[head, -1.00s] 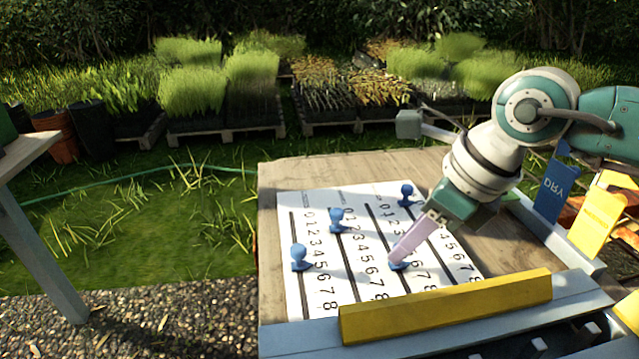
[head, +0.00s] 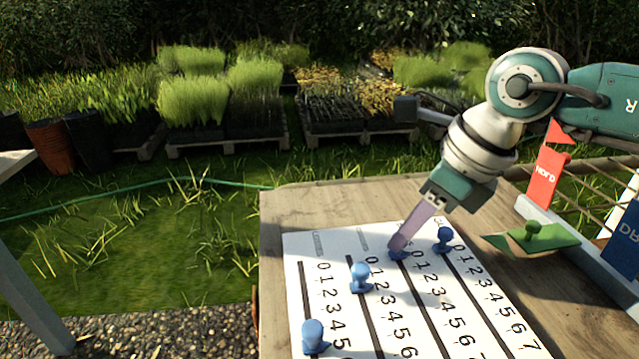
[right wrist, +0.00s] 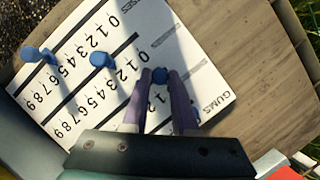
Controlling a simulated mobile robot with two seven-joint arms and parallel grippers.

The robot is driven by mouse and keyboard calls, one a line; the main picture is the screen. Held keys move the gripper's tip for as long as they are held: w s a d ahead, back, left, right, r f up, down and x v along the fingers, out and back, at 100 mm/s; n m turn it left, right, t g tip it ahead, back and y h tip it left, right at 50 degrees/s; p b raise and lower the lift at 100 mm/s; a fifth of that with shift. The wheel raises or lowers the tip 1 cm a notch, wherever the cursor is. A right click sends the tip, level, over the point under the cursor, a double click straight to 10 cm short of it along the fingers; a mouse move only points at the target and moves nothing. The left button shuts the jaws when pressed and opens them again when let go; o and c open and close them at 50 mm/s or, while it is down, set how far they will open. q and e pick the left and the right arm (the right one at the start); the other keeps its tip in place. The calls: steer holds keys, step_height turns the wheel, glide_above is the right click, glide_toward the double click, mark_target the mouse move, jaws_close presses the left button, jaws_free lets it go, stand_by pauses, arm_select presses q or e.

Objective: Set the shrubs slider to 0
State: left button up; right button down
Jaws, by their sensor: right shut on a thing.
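A white panel (head: 318,245) on the wooden table carries several blue slider knobs beside number scales. My right gripper (head: 402,245) is shut on the third knob from the left (head: 397,254). That knob is at the top end of its slot, close to the 0. The right wrist view shows the held knob (right wrist: 160,75) between both fingers; the label above its scale is too small to read. The leftmost knob (head: 314,337) is near 5, the second (head: 360,278) near 2, and the rightmost knob (head: 444,239) near 0. My left gripper is not in view.
The wooden table (head: 310,205) is bare behind the panel. A red sign (head: 545,178), a green piece (head: 540,238) and a blue sign (head: 625,240) stand at its right edge. Plant trays on pallets (head: 225,140) stand on the grass behind.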

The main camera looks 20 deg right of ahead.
steer(key=shift+w, duration=0.1)
steer(key=c, duration=0.7)
jaws_free()
steer(key=p+v, duration=0.2)
steer(key=v, duration=0.8)
